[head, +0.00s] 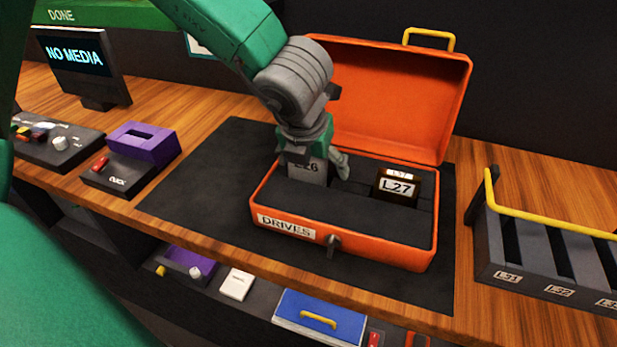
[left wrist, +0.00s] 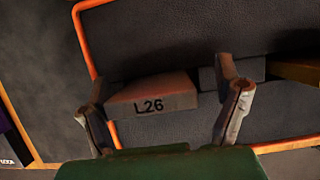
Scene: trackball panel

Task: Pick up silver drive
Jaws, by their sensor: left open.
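The silver drive (head: 308,172), marked L26, stands in the left part of the foam in the open orange drives case (head: 345,245). In the left wrist view the silver drive (left wrist: 152,98) shows its label face between the two fingers. My left gripper (head: 318,160) is over the drive with its fingers apart, one to each side. In the left wrist view the left gripper (left wrist: 165,110) is open; I cannot tell if a finger touches the drive. The gripper hides the drive's top in the head view. My right gripper is not in view.
A dark drive marked L27 (head: 397,186) stands right of the silver one in the case. The raised orange lid (head: 400,95) is behind. A rack with a yellow handle (head: 545,222) is at the right. A purple-topped device (head: 140,145) and a NO MEDIA screen (head: 80,60) are at the left.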

